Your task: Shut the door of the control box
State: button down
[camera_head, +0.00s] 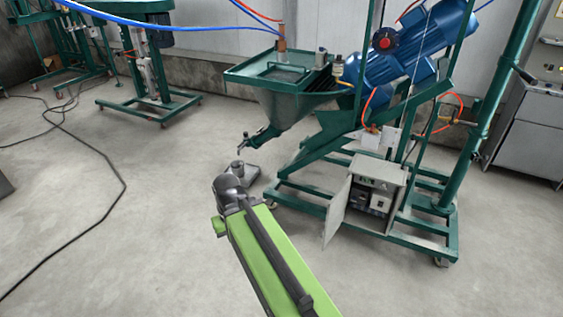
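The control box (377,178) is a small light-grey cabinet low on the green machine's wheeled frame. Its door (337,213) stands open, swung out to the front left, and dark and pale devices show inside. My green arm reaches up from the bottom of the view, left of the door. A grey part (243,172) shows at the arm's far end, apart from the door and the box. It looks like my gripper, but its fingers cannot be made out, so I cannot tell whether it is open or shut.
The green machine frame (300,203) runs along the floor beside and behind the box. A hopper (287,103) with a spout overhangs the floor beyond my arm. Black cables (112,160) lie on the left floor. The floor at centre left is otherwise clear.

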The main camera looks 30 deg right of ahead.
aim_at(336, 209)
jog(key=u, duration=1.8)
jog(key=i, duration=2.25)
jog(key=z, duration=1.5)
jog(key=k, duration=0.1)
jog(key=z, duration=2.6)
jog(key=i, duration=1)
jog(key=z, duration=0.05)
